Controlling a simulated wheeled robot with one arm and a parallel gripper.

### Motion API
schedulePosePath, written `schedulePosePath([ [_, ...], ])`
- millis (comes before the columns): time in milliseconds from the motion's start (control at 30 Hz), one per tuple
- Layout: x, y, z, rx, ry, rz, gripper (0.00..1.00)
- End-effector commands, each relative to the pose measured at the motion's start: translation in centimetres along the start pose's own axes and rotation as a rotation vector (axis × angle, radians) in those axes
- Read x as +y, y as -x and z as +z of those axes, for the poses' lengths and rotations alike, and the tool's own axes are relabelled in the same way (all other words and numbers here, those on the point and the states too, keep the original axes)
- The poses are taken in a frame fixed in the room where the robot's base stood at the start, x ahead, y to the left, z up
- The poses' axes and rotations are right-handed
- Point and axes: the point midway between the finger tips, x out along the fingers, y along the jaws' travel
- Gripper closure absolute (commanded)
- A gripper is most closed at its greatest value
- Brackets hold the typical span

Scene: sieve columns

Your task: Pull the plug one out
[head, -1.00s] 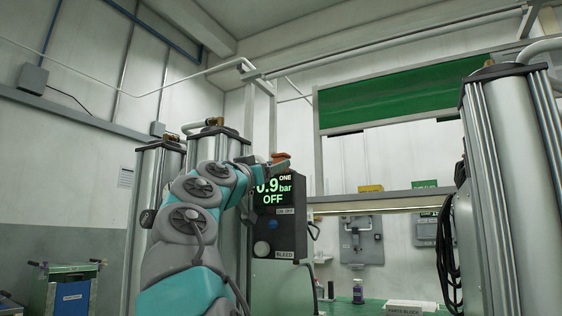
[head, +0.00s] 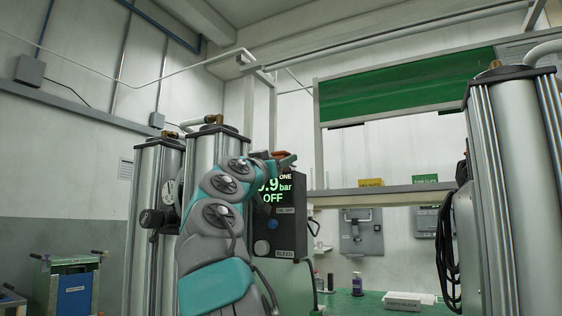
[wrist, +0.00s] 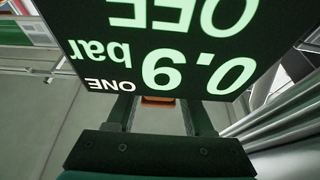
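The unit marked ONE (head: 290,215) has a dark face with a lit display reading 0.9 bar and OFF. In the wrist view its display (wrist: 165,45) appears upside down and close, filling the top. An orange part (wrist: 158,100), perhaps plug one, shows just past the display's edge. My gripper (wrist: 158,108) has its two fingers apart, one on each side of the orange part, with a visible gap to each. In the head view my gripper (head: 284,161) is at the unit's top edge, and my arm covers the display's left side. The fingertips are partly hidden.
Metal columns (head: 155,215) stand left of the unit, with a gauge and a knob. Another large column (head: 510,190) stands at the right, with black hoses. A green bench (head: 365,302) with a small bottle (head: 357,284) lies behind.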

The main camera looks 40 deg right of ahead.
Motion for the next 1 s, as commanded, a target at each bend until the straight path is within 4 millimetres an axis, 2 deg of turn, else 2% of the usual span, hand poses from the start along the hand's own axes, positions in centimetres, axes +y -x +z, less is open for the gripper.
schedulePosePath([
  [33,0.0,0.0,0.01,0.0,0.0,0.0,0.57],
  [433,-0.01,0.0,0.02,0.0,0.0,0.0,1.0],
  [867,-0.02,0.0,0.02,0.0,0.0,0.0,1.0],
  [1000,-0.08,-0.25,-0.65,0.0,-0.001,-0.002,1.0],
])
